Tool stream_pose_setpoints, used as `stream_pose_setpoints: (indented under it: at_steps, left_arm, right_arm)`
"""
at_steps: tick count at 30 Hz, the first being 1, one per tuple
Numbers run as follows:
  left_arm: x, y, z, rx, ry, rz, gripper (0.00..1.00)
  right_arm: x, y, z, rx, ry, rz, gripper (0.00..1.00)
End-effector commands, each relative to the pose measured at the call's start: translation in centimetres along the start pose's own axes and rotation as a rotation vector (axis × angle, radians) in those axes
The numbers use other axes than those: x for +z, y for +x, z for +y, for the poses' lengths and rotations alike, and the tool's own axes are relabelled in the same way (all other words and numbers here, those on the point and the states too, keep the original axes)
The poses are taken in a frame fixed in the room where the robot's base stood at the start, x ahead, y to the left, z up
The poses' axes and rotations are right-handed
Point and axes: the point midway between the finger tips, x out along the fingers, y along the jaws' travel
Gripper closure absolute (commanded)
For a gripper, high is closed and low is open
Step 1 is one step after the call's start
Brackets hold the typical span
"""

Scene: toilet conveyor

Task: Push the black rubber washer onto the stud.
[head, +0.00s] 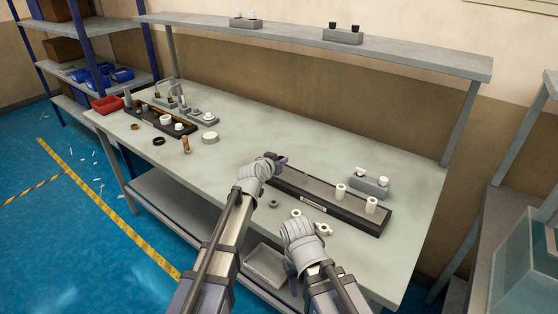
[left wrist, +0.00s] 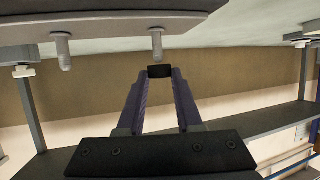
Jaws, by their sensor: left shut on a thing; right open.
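My left gripper (head: 279,160) is shut on a small black piece (head: 281,158), which looks like the rubber washer. It is at the left end of a long dark tray (head: 330,204). In the left wrist view, which is upside down, the black piece (left wrist: 160,71) sits between the fingertips (left wrist: 159,76). A stud-like peg (left wrist: 156,45) on a grey plate (left wrist: 110,22) appears in line with it; contact cannot be told. A second peg (left wrist: 63,50) stands to its left. My right gripper (head: 290,224) is open, low over the table front; its fingers are partly hidden.
Two white cylinders (head: 340,191) stand on the tray's right part. A grey block (head: 369,187) with white knobs stands behind. White rings (head: 322,229) and a small dark ring (head: 273,204) lie in front. Another dark tray (head: 160,122) is at left. The table's middle is clear.

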Motion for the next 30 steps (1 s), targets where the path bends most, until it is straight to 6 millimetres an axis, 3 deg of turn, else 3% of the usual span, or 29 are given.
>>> stream_pose_setpoints:
  at_steps: [30]
  left_arm:
    - [2.4, 1.0, 0.0, 0.000, 0.000, 0.000, 1.00]
  right_arm:
    - [-0.1, 2.5, -0.2, 0.000, 0.000, 0.000, 0.50]
